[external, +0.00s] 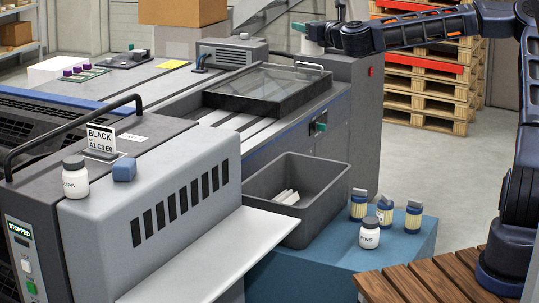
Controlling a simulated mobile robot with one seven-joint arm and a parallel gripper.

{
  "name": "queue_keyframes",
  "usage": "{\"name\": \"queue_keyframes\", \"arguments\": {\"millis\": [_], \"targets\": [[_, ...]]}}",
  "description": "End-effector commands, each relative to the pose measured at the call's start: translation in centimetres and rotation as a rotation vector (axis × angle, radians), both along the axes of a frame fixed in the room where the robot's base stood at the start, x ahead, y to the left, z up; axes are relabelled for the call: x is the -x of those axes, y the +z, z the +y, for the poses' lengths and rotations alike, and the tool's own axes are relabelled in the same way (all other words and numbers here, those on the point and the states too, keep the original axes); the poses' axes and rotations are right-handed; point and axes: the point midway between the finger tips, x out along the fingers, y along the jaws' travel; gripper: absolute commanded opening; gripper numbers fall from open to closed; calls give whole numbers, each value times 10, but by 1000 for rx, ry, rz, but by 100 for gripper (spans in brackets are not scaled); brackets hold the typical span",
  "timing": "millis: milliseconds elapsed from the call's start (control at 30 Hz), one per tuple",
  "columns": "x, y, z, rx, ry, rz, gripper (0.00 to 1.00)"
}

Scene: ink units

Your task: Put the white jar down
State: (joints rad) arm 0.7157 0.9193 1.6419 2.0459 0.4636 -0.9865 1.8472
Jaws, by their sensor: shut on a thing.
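My gripper (322,30) is at the top of the view, above the far end of the grey machine. One white jar with a dark lid (75,182) stands upright on the machine's front left cover. Another white jar with a dark lid (369,236) stands upright on the blue platform at the lower right. My gripper is far from both.
Several small yellowish jars (358,207) stand behind the white jar on the blue platform (320,275). A grey bin (262,185) holds pale pieces. A blue block (124,170) and a BLACK card (101,138) are on the cover. The pale shelf (205,260) is bare.

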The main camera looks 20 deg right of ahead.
Motion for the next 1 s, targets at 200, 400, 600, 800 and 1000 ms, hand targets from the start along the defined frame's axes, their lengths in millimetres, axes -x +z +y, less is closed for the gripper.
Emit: {"name": "queue_keyframes", "arguments": {"millis": [200, 400, 600, 800, 1000], "targets": [[19, 18, -39, 0, 1, -1, 22], [31, 28, -59, 0, 0, 0, 22], [41, 37, -73, 0, 1, -1, 22], [44, 16, -77, 0, 3, 3, 22], [45, -23, -77, 0, 4, 2, 22]]}}
